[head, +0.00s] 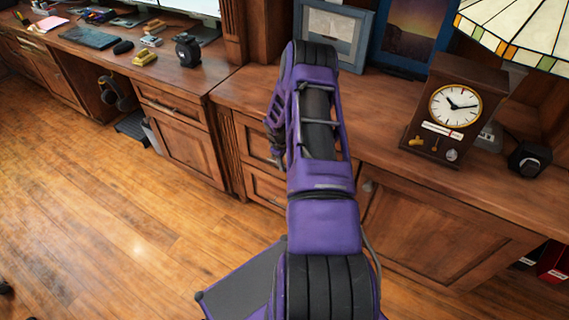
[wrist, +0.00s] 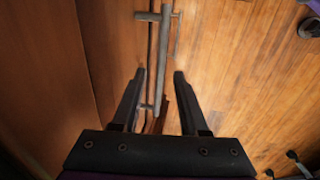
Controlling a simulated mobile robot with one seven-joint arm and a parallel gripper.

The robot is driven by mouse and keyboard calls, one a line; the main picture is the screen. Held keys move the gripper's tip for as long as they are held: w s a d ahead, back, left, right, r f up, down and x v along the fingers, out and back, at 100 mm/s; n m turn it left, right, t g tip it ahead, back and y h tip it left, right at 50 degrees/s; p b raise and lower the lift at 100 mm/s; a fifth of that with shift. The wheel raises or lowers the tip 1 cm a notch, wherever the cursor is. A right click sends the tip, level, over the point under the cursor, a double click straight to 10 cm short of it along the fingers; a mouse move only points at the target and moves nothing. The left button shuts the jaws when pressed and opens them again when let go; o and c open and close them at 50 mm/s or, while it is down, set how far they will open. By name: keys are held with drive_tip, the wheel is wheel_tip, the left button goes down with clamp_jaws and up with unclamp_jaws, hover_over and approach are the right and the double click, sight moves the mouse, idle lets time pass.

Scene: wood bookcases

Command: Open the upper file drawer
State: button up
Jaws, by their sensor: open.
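The upper file drawer (head: 251,138) is a wood-fronted drawer under the counter in the head view, partly covered by my arm. Another drawer front (head: 262,187) lies below it, also partly covered. In the wrist view, a wooden front (wrist: 55,80) fills the left side, with a metal bar handle (wrist: 164,40) standing off it. My gripper (wrist: 159,74) is open, with one finger on each side of the handle's near part. The fingers look apart from the bar, but contact cannot be told for sure. The drawer looks closed.
The counter holds a wooden clock (head: 452,108), picture frames (head: 331,35) and a stained-glass lamp shade (head: 520,30). A cabinet door (head: 420,235) is to the right. A desk (head: 110,50) with small items is at left. The wood floor (head: 110,200) in front is clear.

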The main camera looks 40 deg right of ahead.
drive_tip(key=shift+f, duration=0.3)
clamp_jaws()
idle(1.3)
